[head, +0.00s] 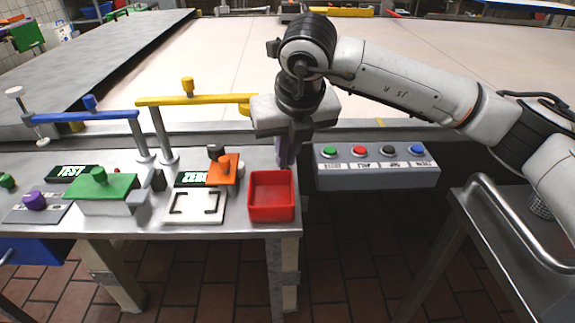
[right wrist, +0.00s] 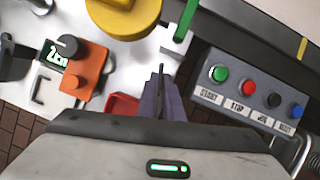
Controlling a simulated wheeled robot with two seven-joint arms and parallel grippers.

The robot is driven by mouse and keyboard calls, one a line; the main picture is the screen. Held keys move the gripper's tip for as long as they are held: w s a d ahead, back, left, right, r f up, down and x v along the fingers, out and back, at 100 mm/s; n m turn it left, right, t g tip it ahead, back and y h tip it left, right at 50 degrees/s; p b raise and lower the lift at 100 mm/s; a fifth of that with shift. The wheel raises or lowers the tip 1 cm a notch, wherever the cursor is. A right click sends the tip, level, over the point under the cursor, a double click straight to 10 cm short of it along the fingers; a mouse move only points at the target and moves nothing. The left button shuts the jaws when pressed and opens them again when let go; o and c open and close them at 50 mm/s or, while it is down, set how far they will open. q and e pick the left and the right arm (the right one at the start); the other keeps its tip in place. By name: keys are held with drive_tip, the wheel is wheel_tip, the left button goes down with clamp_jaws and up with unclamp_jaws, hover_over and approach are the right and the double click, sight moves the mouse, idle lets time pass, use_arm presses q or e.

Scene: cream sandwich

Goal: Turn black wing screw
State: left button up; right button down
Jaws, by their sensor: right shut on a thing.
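My right gripper (head: 285,152) points down at the right edge of the metal table, just behind the red tray (head: 271,213). In the right wrist view its purple-grey fingers (right wrist: 162,98) are closed together, with a thin dark upright piece (right wrist: 160,74) between their tips. This piece appears to be the black wing screw, mostly hidden by the fingers; its turn angle cannot be told. In the head view the fingers hide it. My left gripper is not in view.
A yellow bar (head: 195,99) on posts reaches close to my right gripper. An orange block (head: 222,172) with a black knob (head: 216,151) stands left of the tray. A grey button box (head: 378,169) stands close on the right. A green block (head: 99,192) sits further left.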

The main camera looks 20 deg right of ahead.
drive_tip(key=shift+a+f+m+h+b, duration=0.2)
drive_tip(key=shift+m+h+b, duration=0.2)
drive_tip(key=shift+m+b, duration=0.45)
drive_tip(key=shift+r+m, duration=0.1)
drive_tip(key=shift+m, duration=0.65)
drive_tip(key=c, duration=1.9)
unclamp_jaws()
drive_tip(key=v, duration=1)
drive_tip(key=shift+a+r, duration=0.2)
drive_tip(key=shift+w, duration=0.1)
